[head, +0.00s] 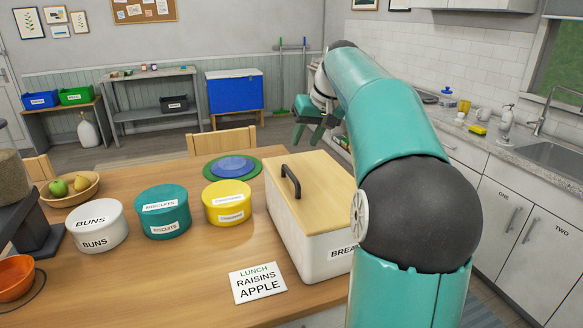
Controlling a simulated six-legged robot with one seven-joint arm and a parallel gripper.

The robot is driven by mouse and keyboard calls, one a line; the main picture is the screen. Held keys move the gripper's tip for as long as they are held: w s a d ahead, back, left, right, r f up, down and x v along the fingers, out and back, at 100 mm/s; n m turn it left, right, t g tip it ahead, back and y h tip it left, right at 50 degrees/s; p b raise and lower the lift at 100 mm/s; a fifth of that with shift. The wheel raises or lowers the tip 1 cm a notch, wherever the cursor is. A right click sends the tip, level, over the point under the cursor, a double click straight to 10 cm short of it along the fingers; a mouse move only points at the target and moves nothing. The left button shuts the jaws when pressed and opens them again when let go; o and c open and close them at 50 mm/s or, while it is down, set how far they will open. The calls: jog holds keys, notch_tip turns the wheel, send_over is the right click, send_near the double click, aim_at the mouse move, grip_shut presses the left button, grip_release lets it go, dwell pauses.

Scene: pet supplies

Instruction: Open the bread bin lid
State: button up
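The white bread bin (318,256) stands on the wooden table, its label partly hidden behind my arm. Its wooden lid (312,203) is closed, with a dark arched handle (291,181) along its left side. My gripper (307,141) is beyond the far end of the bin in the picture, above and apart from the lid. Its teal fingers point down with a gap between them, and nothing shows in it. My arm covers the right side of the bin.
White buns tin (97,227), teal biscuits tin (163,211) and yellow tin (228,202) stand left of the bin. A lunch card (257,283) lies in front. Stacked plates (233,168) sit behind. A fruit bowl (69,189) is at left. A counter (490,146) runs along the right.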

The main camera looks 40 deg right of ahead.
aim_at(291, 172)
jog(key=x, duration=1.1)
jog(key=shift+w+f, duration=0.15)
jog(key=shift+f, duration=0.25)
grip_shut()
